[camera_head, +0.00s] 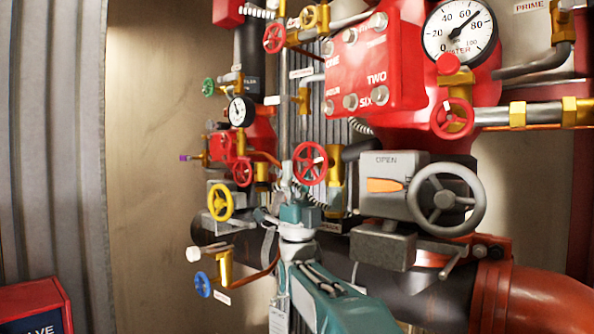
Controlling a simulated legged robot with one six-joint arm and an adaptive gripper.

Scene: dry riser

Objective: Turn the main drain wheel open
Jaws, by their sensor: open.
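Several handwheels show on the riser, and I cannot read a label that marks one as the main drain. A red wheel (310,163) is in the middle, a yellow wheel (220,202) and a blue wheel (203,285) are at lower left.
A black pipe (440,298) runs behind my arm to an orange pipe (535,297) at right. A pressure gauge (460,32) is at upper right. A red box (35,306) stands at lower left. The wall (150,150) left of the riser is bare.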

